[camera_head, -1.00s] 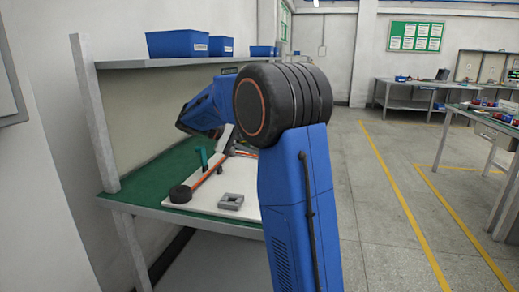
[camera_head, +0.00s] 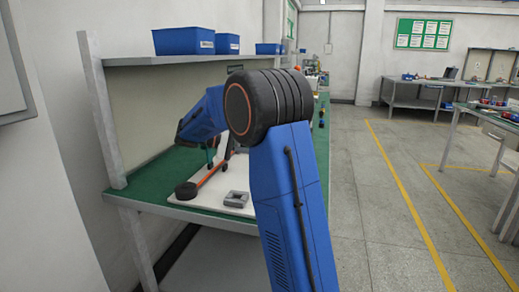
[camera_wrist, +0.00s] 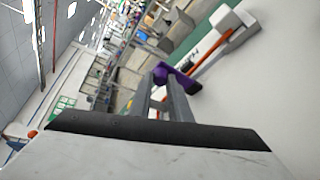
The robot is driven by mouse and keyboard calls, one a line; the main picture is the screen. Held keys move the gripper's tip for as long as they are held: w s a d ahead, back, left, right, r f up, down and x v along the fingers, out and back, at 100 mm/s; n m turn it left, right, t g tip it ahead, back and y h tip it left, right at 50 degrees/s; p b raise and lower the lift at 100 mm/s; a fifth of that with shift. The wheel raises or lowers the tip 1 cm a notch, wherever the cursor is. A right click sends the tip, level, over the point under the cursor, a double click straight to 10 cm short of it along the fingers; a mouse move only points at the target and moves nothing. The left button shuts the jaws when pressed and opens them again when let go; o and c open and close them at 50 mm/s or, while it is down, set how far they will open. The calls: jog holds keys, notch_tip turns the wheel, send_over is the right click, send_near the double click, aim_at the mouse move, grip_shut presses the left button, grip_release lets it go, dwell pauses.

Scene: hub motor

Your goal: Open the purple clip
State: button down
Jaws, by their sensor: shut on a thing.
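The purple clip (camera_wrist: 184,80) shows in the wrist view at the tips of my gripper's grey fingers, beside an orange rod (camera_wrist: 197,62) over a white surface. My gripper (camera_wrist: 164,80) is shut on the purple clip, and its fingers hide part of it. I cannot tell whether the clip's lever is open. In the head view my blue arm covers the clip and most of the gripper.
The white board (camera_head: 222,207) lies on the green bench (camera_head: 150,182). A teal piece (camera_head: 210,156) stands behind. Blue bins (camera_head: 184,41) sit on the shelf above.

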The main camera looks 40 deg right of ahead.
jog(key=c, duration=1.6)
grip_release()
jog(key=shift+c, duration=0.2)
jog(key=v, duration=0.7)
jog(key=shift+a, duration=0.3)
jog(key=shift+w, duration=0.1)
